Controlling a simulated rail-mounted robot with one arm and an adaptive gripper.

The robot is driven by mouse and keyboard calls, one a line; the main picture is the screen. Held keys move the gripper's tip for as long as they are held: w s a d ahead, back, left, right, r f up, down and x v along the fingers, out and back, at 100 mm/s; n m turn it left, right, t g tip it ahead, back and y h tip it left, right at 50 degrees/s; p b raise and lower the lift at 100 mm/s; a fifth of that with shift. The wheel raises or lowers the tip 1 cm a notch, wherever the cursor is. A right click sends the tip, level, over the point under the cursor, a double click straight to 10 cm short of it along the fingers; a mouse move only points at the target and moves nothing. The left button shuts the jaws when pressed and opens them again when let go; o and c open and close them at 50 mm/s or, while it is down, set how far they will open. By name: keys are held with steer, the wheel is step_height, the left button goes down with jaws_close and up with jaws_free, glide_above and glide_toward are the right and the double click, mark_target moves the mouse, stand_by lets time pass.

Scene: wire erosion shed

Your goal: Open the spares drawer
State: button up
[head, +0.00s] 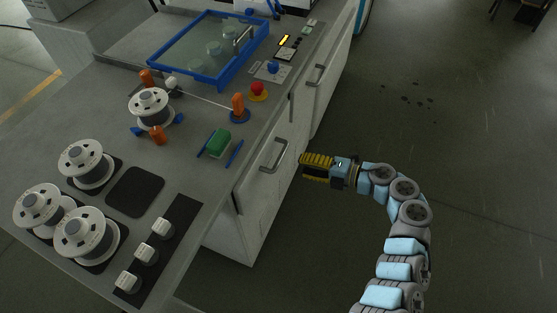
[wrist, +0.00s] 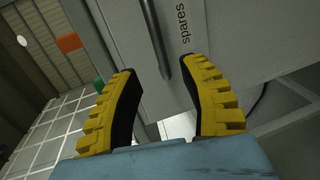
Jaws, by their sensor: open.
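The spares drawer (wrist: 215,25) is a pale grey front with the word "spares" on it in the wrist view. Its dark bar handle (wrist: 155,38) runs up the picture, with its lower end between my fingertips. In the head view the near drawer front (head: 254,185), with a grey handle (head: 273,157), is on the bench's right side. My gripper (head: 304,165) is just right of that handle, with yellow ribbed fingers pointing at it. In the wrist view my gripper (wrist: 162,72) is open and empty. I cannot tell whether the fingers touch the handle. The drawer looks shut.
A second handle (head: 315,75) is on the front farther along. The bench top carries white spools (head: 86,232), a blue-framed tank (head: 208,50), a red button (head: 258,90) and a green block (head: 217,142). The floor (head: 450,130) to the right is clear.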

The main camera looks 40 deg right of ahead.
mark_target(279, 158)
steer(key=b+x, duration=0.1)
steer(key=x, duration=0.7)
steer(key=shift+w+a+f, duration=0.1)
steer(key=shift+w+a, duration=0.05)
steer(key=shift+w, duration=0.2)
jaws_close()
